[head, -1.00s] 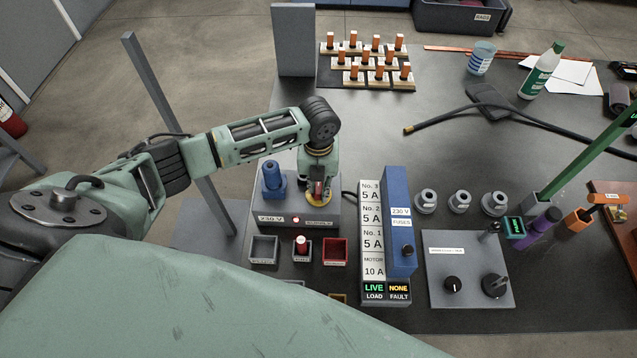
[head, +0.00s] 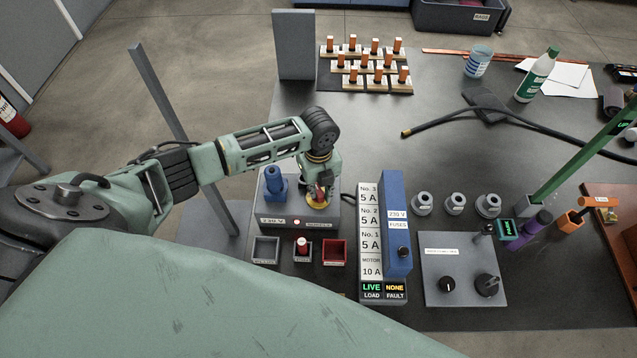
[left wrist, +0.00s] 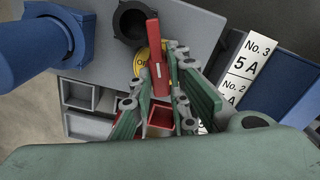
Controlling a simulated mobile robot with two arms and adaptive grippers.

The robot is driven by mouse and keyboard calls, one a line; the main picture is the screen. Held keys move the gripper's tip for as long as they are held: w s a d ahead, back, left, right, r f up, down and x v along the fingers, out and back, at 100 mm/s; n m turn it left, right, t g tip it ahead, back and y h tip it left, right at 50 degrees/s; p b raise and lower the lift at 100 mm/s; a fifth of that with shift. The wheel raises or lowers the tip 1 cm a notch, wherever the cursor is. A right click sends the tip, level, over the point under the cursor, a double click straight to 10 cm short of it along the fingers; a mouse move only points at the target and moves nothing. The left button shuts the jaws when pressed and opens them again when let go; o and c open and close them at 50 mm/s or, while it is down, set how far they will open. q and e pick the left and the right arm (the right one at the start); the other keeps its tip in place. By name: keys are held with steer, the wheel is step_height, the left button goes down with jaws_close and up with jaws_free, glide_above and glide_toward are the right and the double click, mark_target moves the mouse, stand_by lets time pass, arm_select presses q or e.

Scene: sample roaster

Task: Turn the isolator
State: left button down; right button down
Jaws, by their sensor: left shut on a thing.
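The isolator is a red handle (left wrist: 154,50) on a yellow round plate (head: 317,202), set on the grey 230 V box (head: 290,213). My left gripper (head: 319,187) comes down over it from above. In the left wrist view the fingers of this gripper (left wrist: 166,82) are shut on the red handle, one on each side. The handle's far end sticks out beyond the fingers. Part of the yellow plate is hidden behind the handle and fingers. My right gripper is not in view.
A blue plug (head: 275,184) stands on the same box, left of the isolator. Small trays (head: 265,250) sit in front. To the right is the blue fuse unit (head: 397,230), with a panel reading LIVE and NONE (head: 384,290). A grey panel with knobs (head: 462,270) lies further right.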

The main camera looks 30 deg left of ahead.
mark_target(319, 190)
arm_select(q)
steer(key=shift+n+p, duration=0.7)
steer(key=shift+n, duration=0.6)
steer(key=c, duration=1.7)
jaws_free()
steer(key=shift+r, duration=0.25)
step_height(319, 190, up, 12)
steer(key=shift+f, duration=0.25)
steer(key=shift+w, duration=0.1)
